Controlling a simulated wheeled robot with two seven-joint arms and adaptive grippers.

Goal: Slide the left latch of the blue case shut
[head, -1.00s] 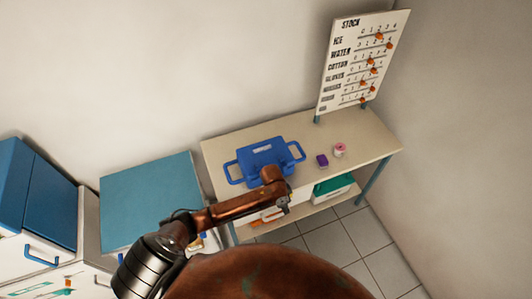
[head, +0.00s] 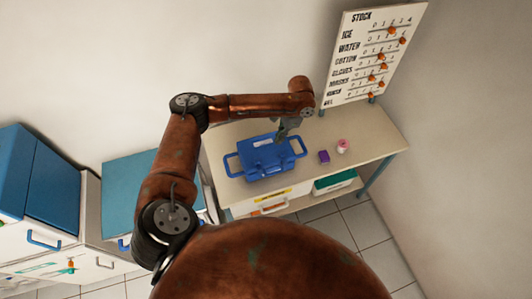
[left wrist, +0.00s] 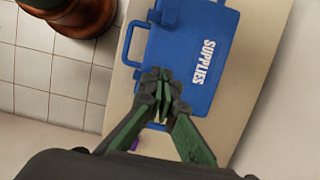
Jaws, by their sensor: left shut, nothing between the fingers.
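The blue case (head: 268,160) lies on the beige table with its lid down, and a blue loop handle shows at each end. In the left wrist view the case (left wrist: 185,55) shows its white SUPPLIES lettering and a handle at its left edge. My left gripper (head: 283,134) is over the back right part of the case in the head view. In the left wrist view its fingertips (left wrist: 160,76) are together and empty, in front of the case's lower part, which they partly hide. I cannot tell contact. My right gripper is not in view.
The beige table (head: 375,148) is clear on its right. A purple box (head: 324,157) and a pink-topped jar (head: 343,146) stand right of the case. A stock board (head: 370,55) rises behind. A teal-topped unit (head: 130,185) stands left.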

